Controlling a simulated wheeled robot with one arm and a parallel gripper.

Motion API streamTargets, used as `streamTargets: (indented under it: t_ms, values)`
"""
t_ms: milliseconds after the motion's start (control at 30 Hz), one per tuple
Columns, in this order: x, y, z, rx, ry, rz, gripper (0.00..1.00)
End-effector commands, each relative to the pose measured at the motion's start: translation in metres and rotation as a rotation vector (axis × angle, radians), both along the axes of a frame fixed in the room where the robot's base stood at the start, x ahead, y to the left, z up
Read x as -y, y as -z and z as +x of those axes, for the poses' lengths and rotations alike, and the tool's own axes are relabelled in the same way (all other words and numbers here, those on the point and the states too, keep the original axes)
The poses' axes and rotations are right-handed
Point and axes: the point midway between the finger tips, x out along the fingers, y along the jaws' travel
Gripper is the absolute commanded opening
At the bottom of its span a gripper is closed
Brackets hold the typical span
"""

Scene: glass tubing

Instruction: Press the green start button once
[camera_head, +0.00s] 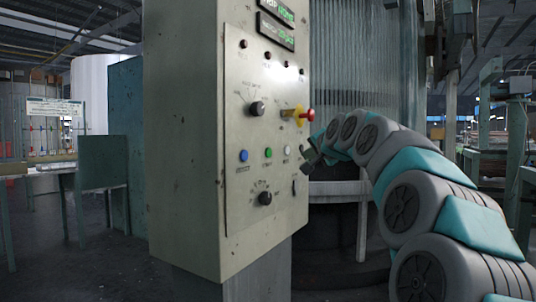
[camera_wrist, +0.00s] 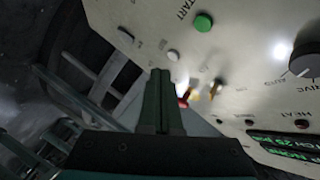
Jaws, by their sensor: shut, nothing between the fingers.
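The green start button (camera_head: 268,153) is on the front panel of the grey control cabinet (camera_head: 185,140), between a blue button (camera_head: 243,156) and a white button (camera_head: 287,151). In the wrist view the green button (camera_wrist: 203,22) shows at the top, beside the label START. My gripper (camera_head: 308,158) is just right of the white button in the head view. In the wrist view its fingers (camera_wrist: 160,73) are together and empty, below the white button (camera_wrist: 173,55) and apart from the green button. Whether the fingertips touch the panel, I cannot tell.
A red emergency knob (camera_head: 307,114) on a yellow base sticks out above my gripper. Black rotary knobs sit above (camera_head: 257,108) and below (camera_head: 265,198) the button row. Lit displays (camera_head: 276,30) are at the top. Glass tubing (camera_head: 365,70) stands behind the cabinet.

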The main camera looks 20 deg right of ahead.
Motion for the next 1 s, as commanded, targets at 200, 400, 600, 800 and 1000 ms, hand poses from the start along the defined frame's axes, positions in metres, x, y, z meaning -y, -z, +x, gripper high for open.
streamTargets:
  t_ms: [200,400,600,800,1000]
  values:
    - [-0.008,0.000,0.011,-0.002,-0.001,0.000,0.00]
    - [-0.025,-0.001,0.031,-0.003,-0.002,-0.001,0.00]
    - [-0.040,0.000,0.051,-0.005,-0.002,0.000,0.00]
    - [-0.051,0.000,0.065,-0.002,0.000,-0.001,0.00]
    - [-0.054,0.000,0.069,-0.001,-0.001,-0.001,0.00]
